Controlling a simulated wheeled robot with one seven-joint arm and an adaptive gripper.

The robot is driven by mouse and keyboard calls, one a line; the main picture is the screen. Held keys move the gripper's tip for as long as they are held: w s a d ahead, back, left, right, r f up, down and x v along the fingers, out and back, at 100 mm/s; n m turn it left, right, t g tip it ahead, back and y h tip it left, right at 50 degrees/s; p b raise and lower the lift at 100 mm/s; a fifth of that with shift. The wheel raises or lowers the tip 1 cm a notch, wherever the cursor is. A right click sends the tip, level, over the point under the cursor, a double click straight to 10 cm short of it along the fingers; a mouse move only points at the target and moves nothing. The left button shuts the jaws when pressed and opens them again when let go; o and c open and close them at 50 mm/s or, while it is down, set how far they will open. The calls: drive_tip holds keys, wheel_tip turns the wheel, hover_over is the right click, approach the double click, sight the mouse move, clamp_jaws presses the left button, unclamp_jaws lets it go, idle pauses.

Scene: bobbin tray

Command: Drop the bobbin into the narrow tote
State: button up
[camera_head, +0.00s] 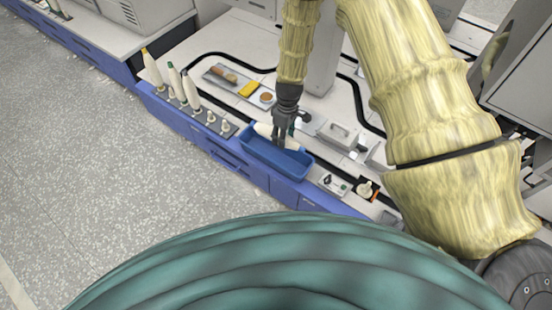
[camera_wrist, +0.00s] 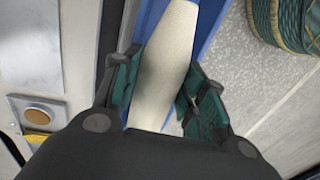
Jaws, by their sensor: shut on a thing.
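My gripper (camera_head: 281,140) is shut on a cream bobbin (camera_head: 263,130), which lies crosswise between the fingers. In the wrist view the gripper (camera_wrist: 165,95) has its green-padded fingers on both sides of the bobbin (camera_wrist: 172,55); its lower end is hidden by the gripper body. The narrow blue tote (camera_head: 270,178) stands at the front edge of the bench. The bobbin appears over the back part of the tote, but I cannot tell its exact height.
Several upright cones and bobbins on pegs (camera_head: 188,90) stand left of the tote. A tray with a yellow block (camera_head: 248,89) lies behind.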

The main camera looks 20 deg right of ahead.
drive_tip(key=o, duration=1.2)
drive_tip(key=shift+c, duration=0.2)
drive_tip(key=shift+r, duration=0.1)
wheel_tip(320, 180, up, 12)
drive_tip(key=d, duration=0.1)
drive_tip(key=shift+w, duration=0.45)
drive_tip(key=shift+d, duration=0.1)
